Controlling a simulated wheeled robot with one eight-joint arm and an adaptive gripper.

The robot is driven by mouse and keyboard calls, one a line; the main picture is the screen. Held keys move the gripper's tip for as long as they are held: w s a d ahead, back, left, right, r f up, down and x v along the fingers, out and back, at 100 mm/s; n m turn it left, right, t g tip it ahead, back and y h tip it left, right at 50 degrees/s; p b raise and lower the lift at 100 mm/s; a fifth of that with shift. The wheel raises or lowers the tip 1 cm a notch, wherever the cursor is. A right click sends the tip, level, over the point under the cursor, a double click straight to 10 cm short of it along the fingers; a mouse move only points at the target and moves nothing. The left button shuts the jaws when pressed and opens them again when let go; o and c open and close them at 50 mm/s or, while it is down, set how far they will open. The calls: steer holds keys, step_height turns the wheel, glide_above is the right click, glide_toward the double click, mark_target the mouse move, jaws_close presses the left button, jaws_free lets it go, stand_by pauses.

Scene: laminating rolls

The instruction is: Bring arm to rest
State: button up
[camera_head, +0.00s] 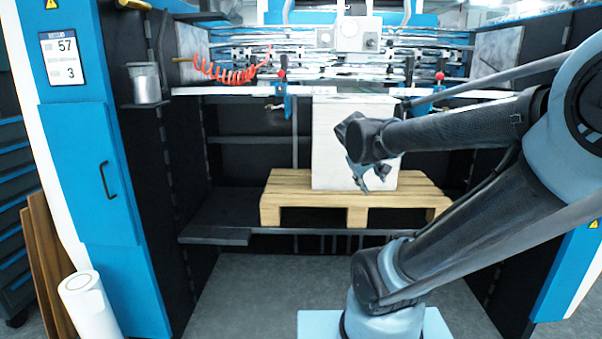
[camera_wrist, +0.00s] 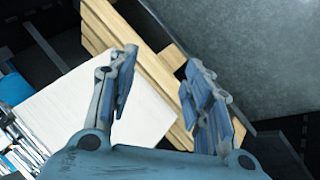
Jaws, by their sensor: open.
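My arm reaches in from the right in the head view, bent, with its elbow at the right edge. My gripper (camera_head: 372,178) hangs in front of the white block (camera_head: 330,135) that stands on a wooden pallet (camera_head: 290,195). In the wrist view my gripper (camera_wrist: 160,95) has its two fingers spread wide apart, with nothing between them. Behind the fingers the wrist view shows the white block (camera_wrist: 75,110) and the pallet's slats (camera_wrist: 150,68). The arm hides part of the block's right side and of the pallet.
A blue machine cabinet (camera_head: 95,150) stands at the left. A metal cup (camera_head: 145,84) sits on its side bracket. A white roll (camera_head: 88,305) stands on the floor at lower left, near brown boards (camera_head: 42,255). An orange coiled hose (camera_head: 225,72) hangs above. The grey floor (camera_head: 260,285) in front is clear.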

steer(key=s+a+f+m+g+y, duration=0.3)
steer(key=s+f+m+g+y, duration=0.1)
steer(key=s+f, duration=0.9)
steer(key=s, duration=0.4)
steer(key=shift+s+f+y, duration=0.15)
steer(key=shift+s+y, duration=0.1)
steer(key=shift+y, duration=0.05)
steer(key=shift+w+a, duration=0.1)
steer(key=shift+w+f, duration=0.2)
steer(key=shift+w, duration=0.15)
